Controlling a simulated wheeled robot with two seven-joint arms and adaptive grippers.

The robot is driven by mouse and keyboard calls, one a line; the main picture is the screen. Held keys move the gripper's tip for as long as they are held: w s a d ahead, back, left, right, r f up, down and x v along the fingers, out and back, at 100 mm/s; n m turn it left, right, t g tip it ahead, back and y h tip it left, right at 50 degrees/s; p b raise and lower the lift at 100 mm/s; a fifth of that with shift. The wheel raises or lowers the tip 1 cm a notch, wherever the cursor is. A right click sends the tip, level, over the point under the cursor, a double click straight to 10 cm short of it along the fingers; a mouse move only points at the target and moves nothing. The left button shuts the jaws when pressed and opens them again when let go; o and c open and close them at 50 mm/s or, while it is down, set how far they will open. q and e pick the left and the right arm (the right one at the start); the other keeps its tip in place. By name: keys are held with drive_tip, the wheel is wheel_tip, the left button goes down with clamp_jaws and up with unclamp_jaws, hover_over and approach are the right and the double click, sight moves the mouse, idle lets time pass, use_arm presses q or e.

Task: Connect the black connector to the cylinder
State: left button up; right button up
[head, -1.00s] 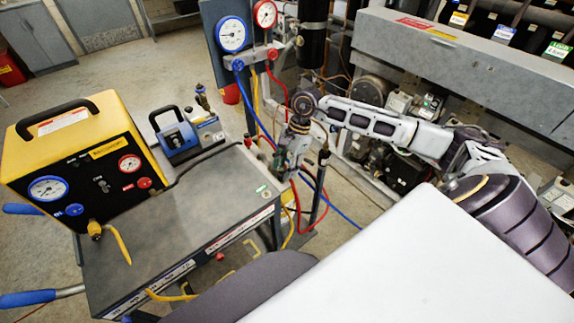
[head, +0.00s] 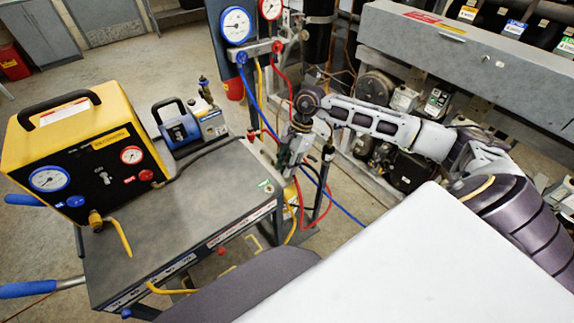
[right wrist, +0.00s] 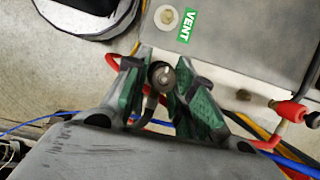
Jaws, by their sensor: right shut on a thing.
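My right gripper (head: 288,158) points down just past the right edge of the grey cart. In the right wrist view its green-padded fingers (right wrist: 162,88) are shut on a small dark round fitting, probably the black connector (right wrist: 161,75), with a dark hose running below it. The connector is too small to make out in the head view. My left gripper is not in view.
The grey cart (head: 190,215) carries a yellow gauge box (head: 75,150) and a blue pump (head: 180,130). Gauges (head: 237,25) with blue, red and yellow hoses hang behind my gripper. A black post (head: 325,172) stands close on its right. The compressor rack (head: 410,40) fills the right.

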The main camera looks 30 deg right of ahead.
drive_tip(key=shift+r, duration=0.25)
drive_tip(key=shift+c, duration=0.2)
drive_tip(key=shift+r+p, duration=0.4)
drive_tip(key=shift+r, duration=0.15)
drive_tip(key=shift+r+p, duration=0.3)
drive_tip(key=shift+r, duration=0.5)
drive_tip(key=shift+r+p, duration=0.85)
drive_tip(key=shift+r, duration=1.65)
